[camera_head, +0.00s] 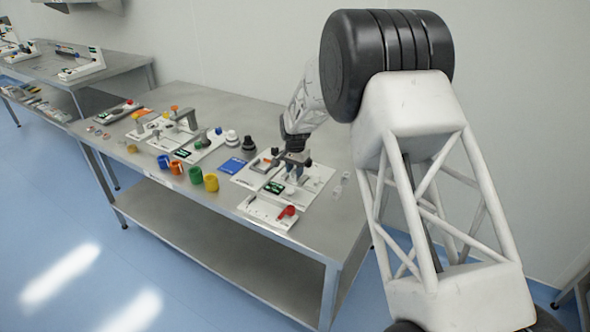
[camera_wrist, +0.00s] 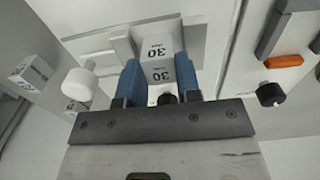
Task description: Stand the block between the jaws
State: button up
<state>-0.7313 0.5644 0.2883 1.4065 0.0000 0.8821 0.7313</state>
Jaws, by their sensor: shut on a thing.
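A white block (camera_wrist: 158,52) marked "30" shows in the wrist view, between the two blue fingers of my gripper (camera_wrist: 157,76), which is shut on it. Grey upright jaws (camera_wrist: 194,42) of a fixture show on either side of the block's far end. I cannot tell whether the block stands on the fixture's floor or is held just above it. In the head view my gripper (camera_head: 293,172) is low over the white board (camera_head: 318,178) at the table's right part; the block is too small to make out there.
A white box-shaped piece (camera_wrist: 33,72) with a printed number and a white knob (camera_wrist: 80,84) are left of my gripper. A black knob (camera_wrist: 270,95) and an orange piece (camera_wrist: 283,61) are to the right.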

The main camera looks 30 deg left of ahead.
jog(key=o, duration=1)
notch_tip(320, 180, up, 12)
dwell(0.3)
jog(key=shift+r, duration=0.1)
dwell(0.4)
dwell(0.3)
